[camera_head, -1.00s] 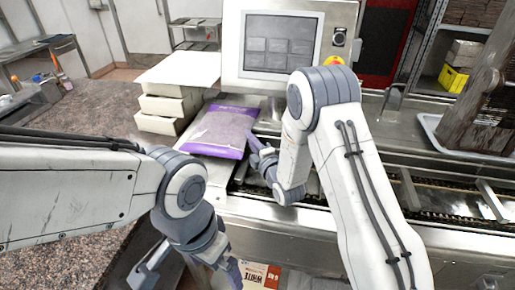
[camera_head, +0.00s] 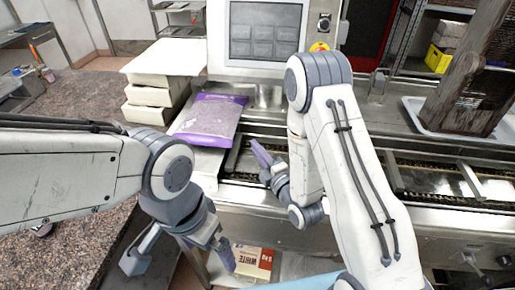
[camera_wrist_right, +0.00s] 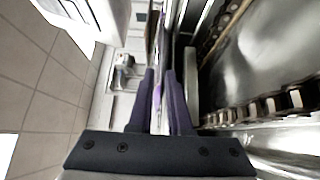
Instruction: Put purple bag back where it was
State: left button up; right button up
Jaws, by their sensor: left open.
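The purple bag (camera_head: 208,117), with a clear greyish middle, lies flat on a pale ledge (camera_head: 200,157) in front of the machine's screen, right of stacked white boxes. My right gripper (camera_head: 262,155) is just right of the bag, apart from it, over the machine's edge. In the right wrist view its two dark fingers (camera_wrist_right: 159,100) stand with a narrow gap between them; a strip of purple shows there, and nothing is clearly gripped. My left gripper (camera_head: 180,262) is low in the head view, its fingers wide apart and empty, away from the bag.
The stacked white boxes (camera_head: 155,100) stand left of the bag. The screen housing (camera_head: 268,38) rises behind it. A chain conveyor (camera_head: 430,178) runs to the right. A box with red and white print (camera_head: 252,262) sits low beside my left gripper. A speckled counter (camera_head: 75,110) is at left.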

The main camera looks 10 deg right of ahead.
jog(key=a+m+g, duration=0.2)
jog(key=a+g, duration=0.2)
jog(key=a, duration=0.1)
jog(key=shift+s+f+m, duration=0.15)
jog(key=shift+f+m, duration=0.1)
jog(key=shift+m, duration=0.15)
jog(key=s+m+g, duration=0.1)
jog(key=s, duration=0.1)
jog(key=s+a+m+g+h, duration=0.1)
jog(key=s+m+g, duration=0.1)
jog(key=s+a+m+g+h, duration=0.1)
jog(key=s+g, duration=0.1)
jog(key=shift+s+a+r, duration=0.1)
jog(key=shift+a+r, duration=0.1)
jog(key=shift+r, duration=0.2)
jog(key=s+d+r+m+g+h, duration=0.1)
jog(key=s+r+m+g, duration=0.2)
jog(key=s, duration=0.8)
jog(key=s+d+r+m+g+h, duration=0.2)
jog(key=s+m+g, duration=0.3)
jog(key=s, duration=0.7)
jog(key=shift+d+r, duration=0.25)
jog(key=shift+r, duration=0.3)
